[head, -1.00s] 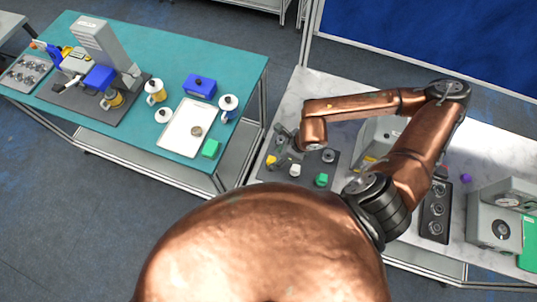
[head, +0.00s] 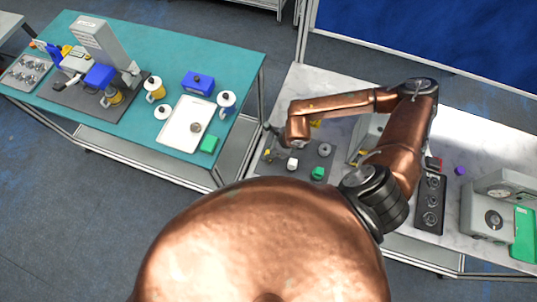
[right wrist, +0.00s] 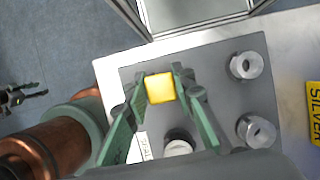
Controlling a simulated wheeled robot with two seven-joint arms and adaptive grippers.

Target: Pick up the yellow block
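The yellow block (right wrist: 160,87) sits on a dark grey plate (right wrist: 215,70) in the right wrist view. My right gripper (right wrist: 159,80) is open, its two green fingers on either side of the block. A narrow gap seems to show on the left; contact on the right is unclear. In the head view the yellow block (head: 267,155) is small, just below my right gripper (head: 272,131). What seems to be my left gripper (right wrist: 27,94) shows small at the left edge of the right wrist view, over the floor; its opening is unclear.
Two metal rings (right wrist: 246,65) sit right of the block on the plate. A white piece (head: 292,163) and a green block (head: 317,173) are close by. A yellow "SILVER" label (right wrist: 314,100) lies further right. A teal table (head: 165,52) stands at left.

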